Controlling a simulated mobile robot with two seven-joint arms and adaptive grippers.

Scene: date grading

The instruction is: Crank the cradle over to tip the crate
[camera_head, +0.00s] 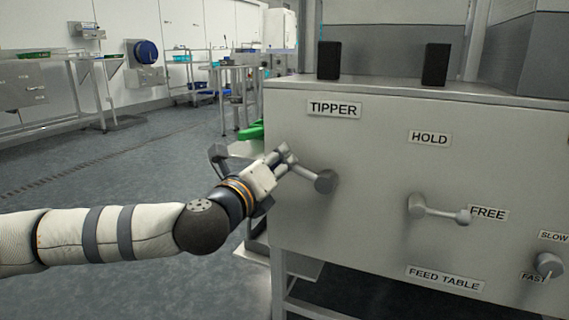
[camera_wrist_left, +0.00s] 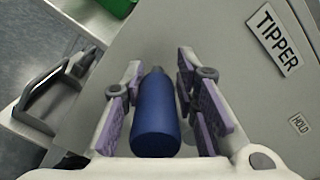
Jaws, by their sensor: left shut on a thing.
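The tipper crank sits on the grey panel under the TIPPER label (camera_head: 334,109), with its round hub (camera_head: 326,181) and an arm pointing left and slightly up. My left gripper (camera_head: 284,160) is at the outer end of this crank. In the left wrist view, the crank's blue handle (camera_wrist_left: 156,115) lies between the two purple-padded fingers (camera_wrist_left: 160,95), which are shut on it. A green object (camera_head: 251,131) shows partly behind the panel's left edge; I cannot tell whether it is the crate. The cradle cannot be made out. My right gripper is not in view.
A second lever (camera_head: 440,211) on the panel points right at FREE, below the HOLD label (camera_head: 429,138). A knob (camera_head: 549,264) stands at the far right. Two black blocks stand on the panel top. A grey loop (camera_head: 217,155) is close beside my left gripper. Floor at left is clear.

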